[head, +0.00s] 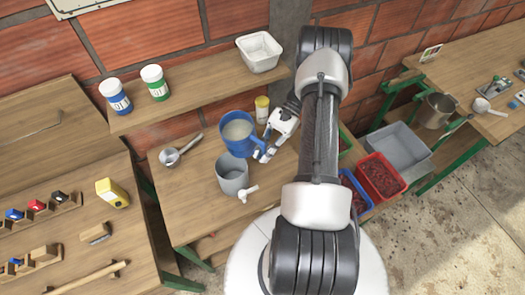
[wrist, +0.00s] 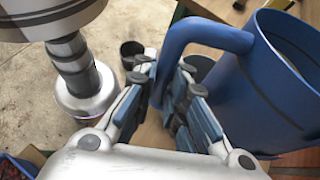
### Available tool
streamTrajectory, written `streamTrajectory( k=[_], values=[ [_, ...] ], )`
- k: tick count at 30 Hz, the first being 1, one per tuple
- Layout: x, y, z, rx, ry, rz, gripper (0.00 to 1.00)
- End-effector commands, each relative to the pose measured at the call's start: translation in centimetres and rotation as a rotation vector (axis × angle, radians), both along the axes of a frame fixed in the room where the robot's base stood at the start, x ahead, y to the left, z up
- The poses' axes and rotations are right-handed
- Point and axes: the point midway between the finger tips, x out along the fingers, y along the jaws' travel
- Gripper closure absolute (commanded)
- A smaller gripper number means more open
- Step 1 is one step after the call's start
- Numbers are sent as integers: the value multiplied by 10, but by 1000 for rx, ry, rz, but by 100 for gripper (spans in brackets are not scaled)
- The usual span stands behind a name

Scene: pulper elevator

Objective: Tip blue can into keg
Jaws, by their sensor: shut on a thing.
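The blue can (head: 229,147) is an open jug with a side handle and pale contents showing inside. It looks about upright, just behind the keg in the head view, overlapping the keg's back rim. The keg (head: 230,182) is a grey open-topped vessel with a white tap (head: 249,192) on the bench. My gripper (head: 266,148) is at the can's right side. In the wrist view my gripper (wrist: 166,108) is shut on the handle of the blue can (wrist: 262,95). I cannot tell how high the can is above the bench.
A metal scoop (head: 172,156) lies left of the can. A yellow-capped jar (head: 262,110) stands behind it. The shelf (head: 190,92) above holds two labelled jars and a white tub (head: 259,52).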

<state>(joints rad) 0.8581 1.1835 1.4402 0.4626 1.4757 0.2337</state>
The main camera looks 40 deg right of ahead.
Motion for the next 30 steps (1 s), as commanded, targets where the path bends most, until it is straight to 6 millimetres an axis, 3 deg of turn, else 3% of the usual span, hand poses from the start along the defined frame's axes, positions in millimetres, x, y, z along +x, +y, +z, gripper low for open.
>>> streamTrajectory(
  k=[1, 16, 30],
  values=[
    [1, -1, 8, -23, -10, 1, 100],
    [7, -18, 19, -295, -95, 2, 100],
    [11, -31, 18, -691, -221, 2, 100]
  ],
)
